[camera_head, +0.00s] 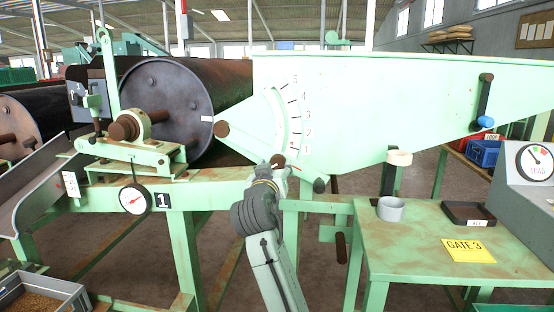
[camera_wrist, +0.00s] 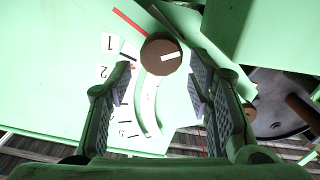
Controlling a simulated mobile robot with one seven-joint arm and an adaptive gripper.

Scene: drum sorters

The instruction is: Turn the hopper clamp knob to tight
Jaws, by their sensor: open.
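The hopper (camera_head: 390,95) is a large pale green body with a curved 1 to 5 scale on its side. The clamp knob (camera_wrist: 160,55), round and brown with a white mark, sits by the scale's 1 end; the mark points right in the wrist view. A red line (camera_wrist: 130,22) lies to its upper left. In the head view the knob (camera_head: 278,161) shows just above my wrist. My gripper (camera_wrist: 161,64) is open, its ridged fingers on either side of the knob with visible gaps. I cannot tell its exact depth from the knob.
A blue-ended handle (camera_head: 485,121) hangs on the hopper's right. A dark drum (camera_head: 166,105) stands left.

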